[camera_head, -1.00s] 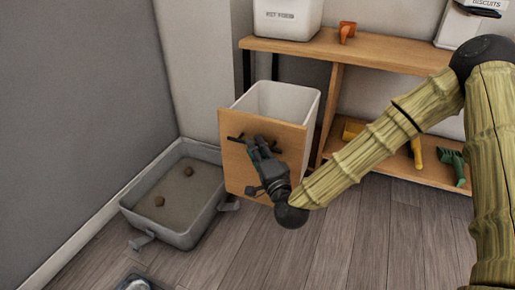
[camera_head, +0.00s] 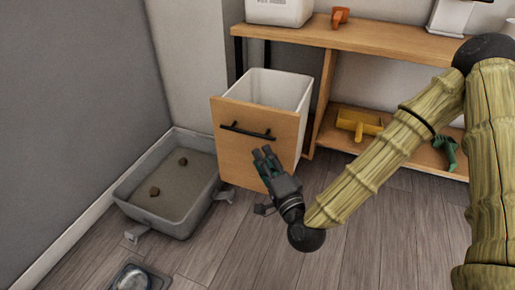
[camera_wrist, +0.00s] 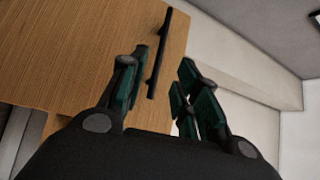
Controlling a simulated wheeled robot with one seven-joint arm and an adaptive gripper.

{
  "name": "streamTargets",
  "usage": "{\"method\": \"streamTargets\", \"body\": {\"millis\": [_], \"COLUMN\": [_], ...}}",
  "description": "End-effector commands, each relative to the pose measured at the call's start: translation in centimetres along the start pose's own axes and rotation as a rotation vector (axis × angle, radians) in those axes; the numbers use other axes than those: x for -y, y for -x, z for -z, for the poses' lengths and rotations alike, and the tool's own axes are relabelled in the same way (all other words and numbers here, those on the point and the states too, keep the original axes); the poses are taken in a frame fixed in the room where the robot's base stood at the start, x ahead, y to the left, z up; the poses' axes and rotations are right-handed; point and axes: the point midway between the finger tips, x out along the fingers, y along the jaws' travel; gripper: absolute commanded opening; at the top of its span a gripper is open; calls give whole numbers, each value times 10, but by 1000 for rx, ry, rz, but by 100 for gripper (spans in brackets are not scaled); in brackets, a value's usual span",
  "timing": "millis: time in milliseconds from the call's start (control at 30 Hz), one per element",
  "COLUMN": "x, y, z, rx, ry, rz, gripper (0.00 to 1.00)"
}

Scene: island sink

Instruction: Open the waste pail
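The waste pail is a white bin (camera_head: 280,88) behind a wooden front panel (camera_head: 230,150); it stands pulled out from the shelf unit, its open top showing. A black bar handle (camera_head: 245,132) runs across the upper part of the panel. My gripper (camera_head: 264,155) is in front of the panel, below and to the right of the handle, and apart from it. In the wrist view the handle (camera_wrist: 159,55) lies beyond the fingertips, and the fingers (camera_wrist: 165,75) are spread with nothing between them.
A grey litter tray (camera_head: 135,190) with brown lumps stands on the floor left of the panel. The wooden shelf (camera_head: 390,45) holds a white container (camera_head: 280,12) and an orange scoop (camera_head: 340,16). A yellow tool (camera_head: 358,124) and a green tool (camera_head: 446,150) lie below. The floor (camera_head: 230,250) in front is mostly clear.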

Motion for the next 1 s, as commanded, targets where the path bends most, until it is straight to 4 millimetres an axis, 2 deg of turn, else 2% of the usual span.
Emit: {"method": "streamTargets", "body": {"millis": [100, 233, 767, 867, 967, 1000], "x": [0, 0, 0, -9, -35, -50], "y": [13, 20, 22, 24, 34, 40], "z": [0, 0, 0, -4, -16, -23], "rx": [0, 0, 0, 18, 71, 104], "ry": [0, 1, 2, 21, 80, 115], "rz": [-1, 0, -1, -31, -119, -172], "gripper": [32, 32, 32, 32, 32, 32]}}
